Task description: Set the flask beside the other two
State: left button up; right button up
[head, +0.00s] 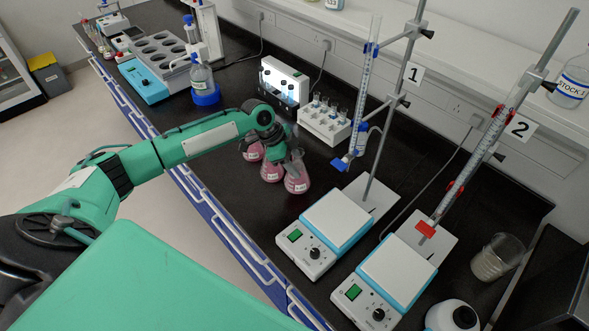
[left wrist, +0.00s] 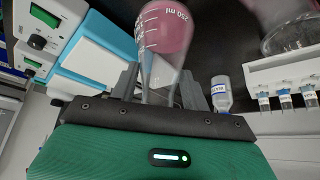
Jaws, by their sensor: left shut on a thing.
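Three conical flasks with pink liquid stand close together on the black bench in the head view: the left flask (head: 252,153), the middle flask (head: 271,172) and the right flask (head: 297,184). My left gripper (head: 293,158) is shut on the neck of the right flask, which looks upright. I cannot tell whether its base touches the bench. In the left wrist view the held flask (left wrist: 166,32), marked 250 ml, sits between the fingers (left wrist: 155,82). Part of another flask (left wrist: 292,36) shows there at the upper right. My right gripper is not in view.
Two hotplate stirrers (head: 338,220) (head: 397,272) with burette stands are to the right. A vial rack (head: 325,122) and a lit white box (head: 285,80) are behind the flasks. A water bath (head: 160,62) is farther left. Bare bench lies between flasks and stirrers.

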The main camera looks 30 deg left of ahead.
pick_arm(q)
jog(key=shift+f, duration=0.25)
notch_tip(320, 180, down, 3)
jog(key=shift+f+p, duration=0.15)
jog(key=shift+p, duration=0.45)
jog(key=shift+f, duration=0.25)
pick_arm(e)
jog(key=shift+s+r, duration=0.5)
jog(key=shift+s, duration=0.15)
pick_arm(q)
jog(key=o, duration=1)
jog(key=shift+f, duration=0.2)
jog(key=o, duration=0.5)
jog(key=shift+c, duration=0.2)
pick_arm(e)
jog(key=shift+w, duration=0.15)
pick_arm(q)
jog(key=shift+r, duration=0.15)
